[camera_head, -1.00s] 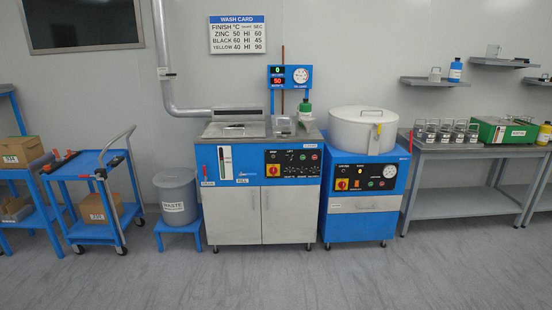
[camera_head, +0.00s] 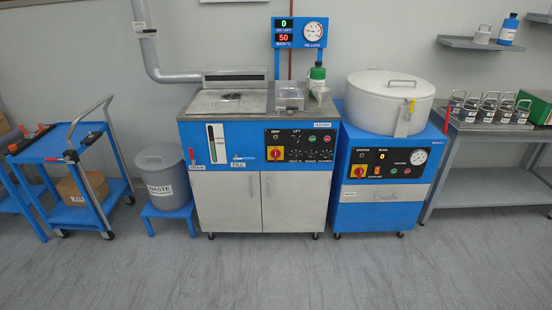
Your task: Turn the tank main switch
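The tank (camera_head: 227,213) is a blue and steel cabinet near the middle of the view, with two grey doors. Its black control panel (camera_head: 299,146) sits at the upper right of the front. The main switch (camera_head: 275,153) is a red knob on a yellow plate at the panel's lower left. The knob is too small for me to tell its position. Neither of my grippers shows in this view.
A second blue machine with a round white drum (camera_head: 390,105) stands right of the tank, with its own red-yellow switch (camera_head: 357,171). A grey waste bin (camera_head: 164,180) on a blue stand and a blue trolley (camera_head: 75,150) are at left. The floor (camera_head: 270,275) in front is clear.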

